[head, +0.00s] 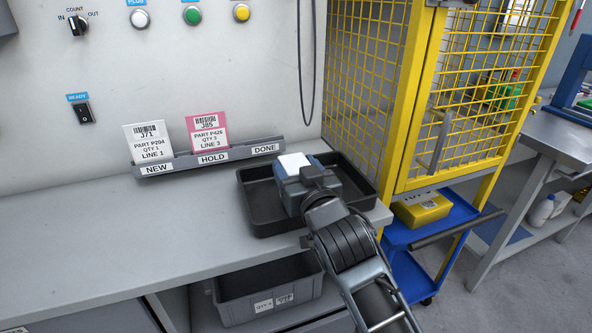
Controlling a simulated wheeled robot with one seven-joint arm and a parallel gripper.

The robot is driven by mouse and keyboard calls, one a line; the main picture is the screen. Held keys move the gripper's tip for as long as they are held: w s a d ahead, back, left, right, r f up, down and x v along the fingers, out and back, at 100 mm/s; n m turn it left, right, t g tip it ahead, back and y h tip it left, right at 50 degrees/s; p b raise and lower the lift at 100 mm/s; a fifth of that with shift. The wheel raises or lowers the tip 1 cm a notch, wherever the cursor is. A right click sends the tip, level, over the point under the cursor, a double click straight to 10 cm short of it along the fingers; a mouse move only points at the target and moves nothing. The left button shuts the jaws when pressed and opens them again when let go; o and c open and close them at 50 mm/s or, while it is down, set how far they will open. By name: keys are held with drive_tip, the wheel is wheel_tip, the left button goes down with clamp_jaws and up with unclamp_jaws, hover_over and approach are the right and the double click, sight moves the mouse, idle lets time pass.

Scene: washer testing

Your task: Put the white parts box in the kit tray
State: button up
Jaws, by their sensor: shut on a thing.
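The white parts box (293,163) shows only its white top, just beyond my gripper (297,180). My gripper is shut on the box and hides most of it. Both are over the black kit tray (262,220), which lies on the grey bench near its right end. I cannot tell whether the box touches the tray floor. My arm reaches in from the lower right and covers part of the tray's front right side.
A card rack (212,158) stands behind the tray at left, holding a white card (148,141) and a pink card (208,132). A yellow mesh cage (375,80) rises close on the right. A grey bin (268,290) sits below. The bench (110,235) is clear at left.

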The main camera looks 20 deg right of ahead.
drive_tip(key=shift+f, duration=0.2)
drive_tip(key=shift+f, duration=0.1)
drive_tip(key=o, duration=1.2)
drive_tip(key=s, duration=1.2)
drive_tip(key=shift+a, duration=0.1)
